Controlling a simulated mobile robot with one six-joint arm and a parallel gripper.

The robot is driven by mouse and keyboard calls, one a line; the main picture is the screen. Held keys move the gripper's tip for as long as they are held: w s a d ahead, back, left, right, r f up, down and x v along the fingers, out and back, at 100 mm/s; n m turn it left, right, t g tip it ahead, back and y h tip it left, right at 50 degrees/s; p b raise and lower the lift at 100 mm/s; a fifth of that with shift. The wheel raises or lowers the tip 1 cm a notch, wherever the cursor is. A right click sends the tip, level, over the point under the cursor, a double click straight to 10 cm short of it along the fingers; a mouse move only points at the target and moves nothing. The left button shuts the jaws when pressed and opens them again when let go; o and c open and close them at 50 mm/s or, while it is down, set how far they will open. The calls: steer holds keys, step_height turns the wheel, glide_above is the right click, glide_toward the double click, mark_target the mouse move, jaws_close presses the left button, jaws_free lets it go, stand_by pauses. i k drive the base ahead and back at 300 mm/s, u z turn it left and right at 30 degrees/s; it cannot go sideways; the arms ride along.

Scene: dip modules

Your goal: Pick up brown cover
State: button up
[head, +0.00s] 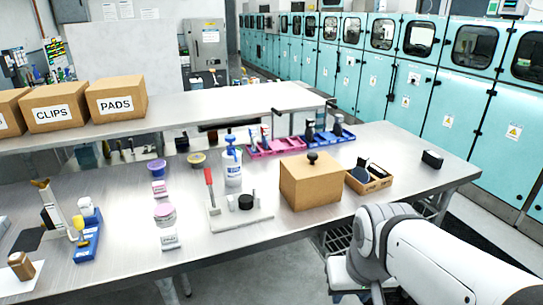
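A brown box-shaped cover (309,185) with a black round knob on top stands upright on the metal table, right of the middle in the head view. Its top and two sides show, and nothing visibly touches the knob. What is under it is hidden. My white arm enters from the lower right, and its bend is in front of the table, to the right of and nearer than the cover. My gripper is not in view.
A wooden tray (368,178) with dark items sits close to the cover's right. A white board (238,214) with a red-handled tool is at its left. Pink and blue bins (275,147) are behind it. A small black object (432,158) lies far right. Bare tabletop surrounds that object.

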mark_target(311, 181)
steer(key=u, duration=0.05)
steer(key=i, duration=1.05)
steer(key=z, duration=0.5)
